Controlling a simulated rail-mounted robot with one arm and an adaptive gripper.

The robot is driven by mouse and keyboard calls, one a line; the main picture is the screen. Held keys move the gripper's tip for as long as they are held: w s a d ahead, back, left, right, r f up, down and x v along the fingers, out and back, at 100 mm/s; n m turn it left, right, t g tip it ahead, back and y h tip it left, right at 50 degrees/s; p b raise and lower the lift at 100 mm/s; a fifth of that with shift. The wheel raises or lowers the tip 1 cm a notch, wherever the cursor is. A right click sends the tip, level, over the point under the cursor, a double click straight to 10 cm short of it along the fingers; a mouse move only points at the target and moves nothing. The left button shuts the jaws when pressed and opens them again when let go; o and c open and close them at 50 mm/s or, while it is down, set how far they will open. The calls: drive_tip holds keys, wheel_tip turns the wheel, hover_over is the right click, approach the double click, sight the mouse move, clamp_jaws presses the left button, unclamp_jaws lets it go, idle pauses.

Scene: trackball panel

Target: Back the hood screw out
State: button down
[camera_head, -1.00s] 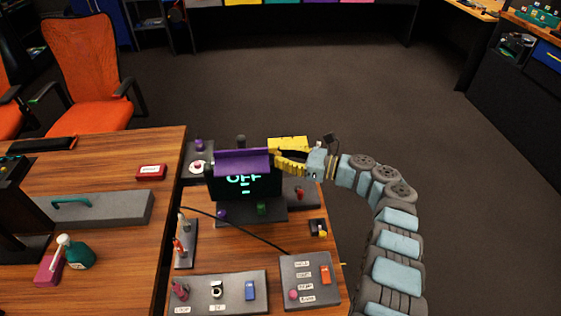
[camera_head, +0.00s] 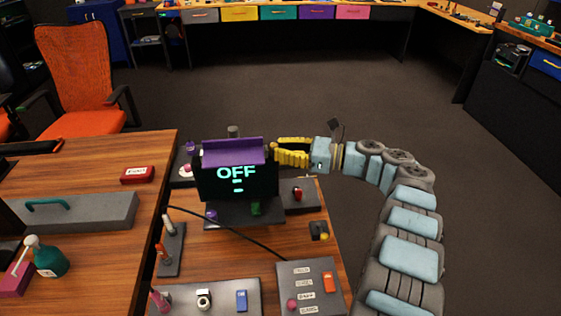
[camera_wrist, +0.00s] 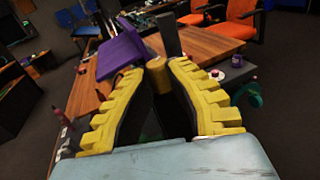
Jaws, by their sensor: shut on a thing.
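The purple hood (camera_head: 233,152) sits over a dark display (camera_head: 238,182) that reads "OFF". My gripper (camera_head: 277,152) is level with the hood's right end, its yellow fingers pointing left. In the wrist view, the fingertips of my gripper (camera_wrist: 157,72) close on a brass-coloured cylinder (camera_wrist: 158,78), which appears to be the hood screw. The hood also shows in the wrist view (camera_wrist: 120,50), just left of that cylinder. The screw cannot be made out in the head view, and its threads are hidden.
A black cable (camera_head: 230,228) crosses the wooden bench. A panel with a red knob (camera_head: 297,193) lies below my gripper. A panel with an orange switch (camera_head: 329,282) and one with a blue switch (camera_head: 241,300) are at the front. Open floor lies right of the bench.

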sight(277, 145)
drive_tip(key=shift+a+r+g+b, duration=0.2)
drive_tip(key=shift+r+g+b, duration=0.1)
drive_tip(key=shift+r+b, duration=0.3)
drive_tip(key=shift+s+a+r, duration=0.1)
drive_tip(key=shift+r, duration=0.05)
drive_tip(key=c, duration=1.3)
unclamp_jaws()
drive_tip(key=shift+a, duration=0.1)
drive_tip(key=o, duration=0.4)
drive_tip(key=shift+w+a, duration=0.25)
drive_tip(key=shift+a, duration=0.1)
drive_tip(key=shift+s+d, duration=0.15)
drive_tip(key=shift+d, duration=0.2)
wheel_tip(277, 145, up, 10)
drive_tip(key=shift+f, duration=0.1)
